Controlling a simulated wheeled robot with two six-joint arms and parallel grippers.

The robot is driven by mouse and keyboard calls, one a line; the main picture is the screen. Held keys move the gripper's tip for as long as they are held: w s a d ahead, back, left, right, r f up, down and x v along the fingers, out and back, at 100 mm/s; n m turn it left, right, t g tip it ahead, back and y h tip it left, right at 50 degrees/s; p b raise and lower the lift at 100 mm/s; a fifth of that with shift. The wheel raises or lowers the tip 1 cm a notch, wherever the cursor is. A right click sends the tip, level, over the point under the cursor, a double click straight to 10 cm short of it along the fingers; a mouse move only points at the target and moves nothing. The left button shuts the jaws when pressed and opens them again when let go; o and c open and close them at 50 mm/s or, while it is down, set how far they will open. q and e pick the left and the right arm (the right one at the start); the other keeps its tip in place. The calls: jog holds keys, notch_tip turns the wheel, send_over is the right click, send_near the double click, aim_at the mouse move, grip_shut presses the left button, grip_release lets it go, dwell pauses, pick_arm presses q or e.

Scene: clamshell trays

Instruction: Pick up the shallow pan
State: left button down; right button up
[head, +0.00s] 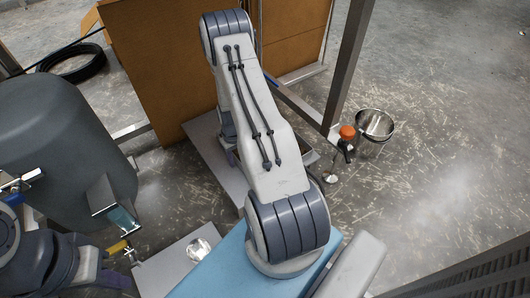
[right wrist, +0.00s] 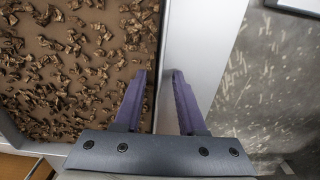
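A shallow tray-like pan (right wrist: 160,60) holding many brown chunks fills the left of the right wrist view; I take it for the shallow pan. In the head view it is largely hidden behind my right arm. My right gripper (right wrist: 157,88) is open, its purple fingers apart with nothing visible between them except the pan's edge and a pale surface below. One finger is over the pan side, the other over the pale strip. Whether they touch the rim I cannot tell. My left gripper (head: 112,281) shows at the lower left of the head view; its finger opening is unclear.
A metal bowl (head: 375,125) and an orange-topped object (head: 347,133) stand right of my arm, by a metal post (head: 350,65). A grey tank (head: 60,150) stands left. A crumpled silver item (head: 199,248) lies on a pale board.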

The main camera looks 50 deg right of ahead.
grip_shut()
dwell(1.4)
